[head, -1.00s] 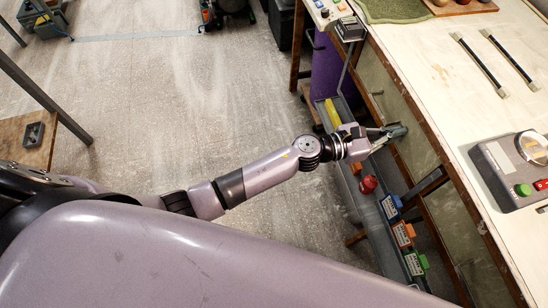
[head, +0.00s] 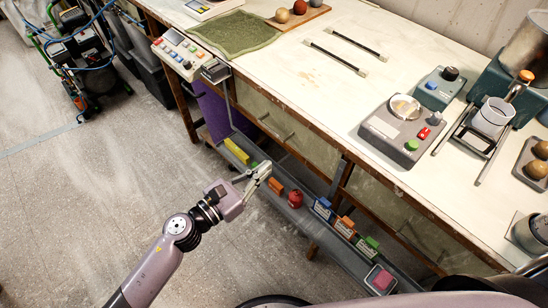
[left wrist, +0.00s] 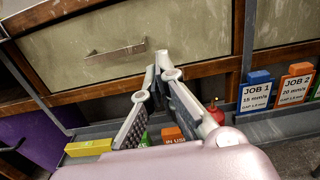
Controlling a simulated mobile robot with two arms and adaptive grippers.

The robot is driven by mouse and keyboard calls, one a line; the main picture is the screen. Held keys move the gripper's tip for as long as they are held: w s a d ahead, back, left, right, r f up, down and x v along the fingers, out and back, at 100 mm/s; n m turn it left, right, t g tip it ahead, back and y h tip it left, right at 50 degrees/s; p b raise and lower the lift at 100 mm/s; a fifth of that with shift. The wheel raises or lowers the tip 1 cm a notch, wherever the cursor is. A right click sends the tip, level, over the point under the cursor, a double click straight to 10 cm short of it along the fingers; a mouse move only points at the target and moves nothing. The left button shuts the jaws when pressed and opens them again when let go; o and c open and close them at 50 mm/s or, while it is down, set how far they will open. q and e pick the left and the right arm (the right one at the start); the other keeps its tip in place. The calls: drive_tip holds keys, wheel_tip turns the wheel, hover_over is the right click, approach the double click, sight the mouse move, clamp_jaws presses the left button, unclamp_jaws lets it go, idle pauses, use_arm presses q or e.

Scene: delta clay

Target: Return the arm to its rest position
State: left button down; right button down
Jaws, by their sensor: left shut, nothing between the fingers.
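My left arm comes up from the bottom left of the head view. Its gripper (head: 262,172) is shut and empty, in front of the workbench (head: 300,75) and over the grey trough (head: 335,245) along its front. In the left wrist view the fingers (left wrist: 158,65) come together at their tips before a pale drawer front (left wrist: 95,50). The tips look apart from the things in the trough, though exact clearance is unclear. My right gripper is not in view.
The trough holds a yellow block (head: 236,151), an orange block (head: 275,187), a red object (head: 295,199), a blue job card holder (head: 322,209) and a pink-topped box (head: 380,279). A control box (head: 405,130) stands on the bench. Floor (head: 100,200) at left is clear.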

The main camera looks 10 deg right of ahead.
use_arm(q)
drive_tip(key=w+a+f+n+t+y+p, duration=0.1)
drive_tip(key=a+f+n+y, duration=0.3)
drive_tip(key=a+f+n, duration=0.45)
drive_tip(key=a+f+n+t+y+p, duration=0.1)
drive_tip(key=a+f+n+y, duration=0.4)
drive_tip(key=f+n, duration=0.65)
drive_tip(key=s+a+f+n+g+y+p, duration=0.1)
drive_tip(key=s+a+f+n+g+y, duration=0.1)
drive_tip(key=s+a+f+n, duration=0.4)
drive_tip(key=s+a+f+n+g+y, duration=0.1)
drive_tip(key=s+a+f+n+y, duration=0.2)
drive_tip(key=f, duration=0.5)
drive_tip(key=s+a+f+n+g, duration=0.1)
drive_tip(key=s+f+n+g, duration=0.1)
drive_tip(key=s+n, duration=0.3)
drive_tip(key=s+a+f+n+g+p, duration=0.1)
drive_tip(key=s+f+n, duration=0.4)
drive_tip(key=s, duration=0.9)
drive_tip(key=s+a+f+n+g+y, duration=0.1)
drive_tip(key=s+a+f+n+g, duration=0.2)
drive_tip(key=s, duration=0.7)
drive_tip(key=f+n+g, duration=0.1)
drive_tip(key=n+g, duration=0.1)
drive_tip(key=shift+s+f+n+p, duration=0.2)
drive_tip(key=shift+n+p, duration=0.15)
drive_tip(key=shift+n, duration=0.05)
